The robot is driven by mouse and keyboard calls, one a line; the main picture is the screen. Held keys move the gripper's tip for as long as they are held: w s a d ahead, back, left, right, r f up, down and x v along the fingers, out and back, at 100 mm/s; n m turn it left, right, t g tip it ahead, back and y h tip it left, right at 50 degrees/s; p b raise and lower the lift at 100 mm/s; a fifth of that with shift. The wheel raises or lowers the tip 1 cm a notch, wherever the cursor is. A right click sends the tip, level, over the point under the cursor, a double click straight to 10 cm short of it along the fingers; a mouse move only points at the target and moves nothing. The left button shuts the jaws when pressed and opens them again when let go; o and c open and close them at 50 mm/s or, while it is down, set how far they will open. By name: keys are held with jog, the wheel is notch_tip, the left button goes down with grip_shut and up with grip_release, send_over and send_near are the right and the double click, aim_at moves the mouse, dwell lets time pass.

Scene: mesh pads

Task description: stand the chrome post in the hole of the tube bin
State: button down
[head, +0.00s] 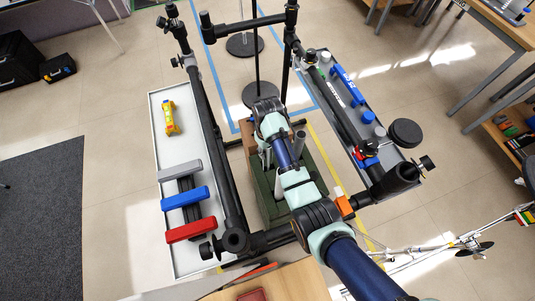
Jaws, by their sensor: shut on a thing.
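The tube bin (264,204) is a dark green open box, low in the middle of the frame beneath my arm. Its interior and hole are mostly hidden by the arm. My gripper (265,140) is below the wrist at the bin's far side, and its fingers are small and largely covered. It is shut on the chrome post (267,158), a pale, slim, shiny rod seen near the bin's far left part. Whether the post's lower end is inside the hole or above it cannot be told.
A white side tray (162,185) on the left holds a yellow tool (171,117) and grey, blue and red handled blocks. A grey side tray (350,110) on the right holds blue items. Black gantry bars (212,140) flank the bin. A wooden table (300,280) stands in front.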

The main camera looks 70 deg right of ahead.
notch_tip(320, 180, down, 3)
jog(key=shift+f+b, duration=0.15)
jog(key=shift+b, duration=0.2)
jog(key=shift+f, duration=0.15)
jog(key=c, duration=0.7)
grip_release()
notch_tip(320, 180, up, 12)
jog(key=p, duration=0.4)
jog(key=shift+r, duration=0.2)
